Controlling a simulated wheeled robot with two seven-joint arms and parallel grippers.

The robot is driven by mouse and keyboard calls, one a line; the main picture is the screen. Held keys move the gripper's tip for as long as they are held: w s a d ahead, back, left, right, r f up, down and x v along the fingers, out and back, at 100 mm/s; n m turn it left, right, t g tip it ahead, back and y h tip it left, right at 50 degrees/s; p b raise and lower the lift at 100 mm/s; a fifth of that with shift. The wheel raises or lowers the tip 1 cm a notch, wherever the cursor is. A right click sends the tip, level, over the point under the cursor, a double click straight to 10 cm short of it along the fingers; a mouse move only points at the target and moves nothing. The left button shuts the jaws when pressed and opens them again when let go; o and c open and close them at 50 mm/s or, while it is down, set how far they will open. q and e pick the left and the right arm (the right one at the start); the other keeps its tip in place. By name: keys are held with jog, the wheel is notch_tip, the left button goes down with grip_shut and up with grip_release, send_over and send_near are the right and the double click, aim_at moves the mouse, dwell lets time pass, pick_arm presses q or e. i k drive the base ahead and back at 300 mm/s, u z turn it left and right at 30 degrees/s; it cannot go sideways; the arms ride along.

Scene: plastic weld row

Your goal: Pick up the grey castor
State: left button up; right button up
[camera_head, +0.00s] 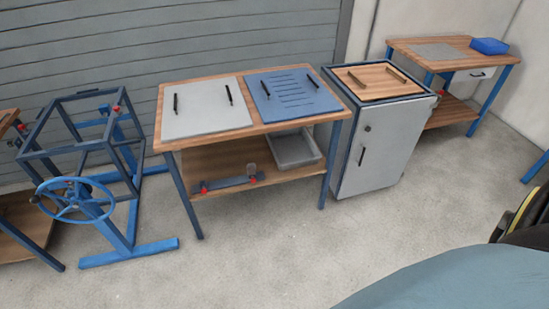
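A small grey object (251,169) sits on the wooden lower shelf (212,163) of the middle workbench. It may be the grey castor, but it is too small to tell for sure. It is at the right end of a flat grey bar with red parts (228,184), and I cannot tell whether they touch. A grey tray (313,158) stands to its right on the same shelf. Neither of my grippers is in view.
The bench top (258,129) overhangs the shelf and carries a grey panel (205,108) and a blue panel (291,95). A grey cabinet (385,145) stands right; a blue frame with a handwheel (76,199) stands left. The floor in front is clear.

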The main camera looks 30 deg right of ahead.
aim_at(252, 167)
jog(key=z, duration=0.5)
jog(key=i, duration=1.7)
jog(key=u, duration=0.4)
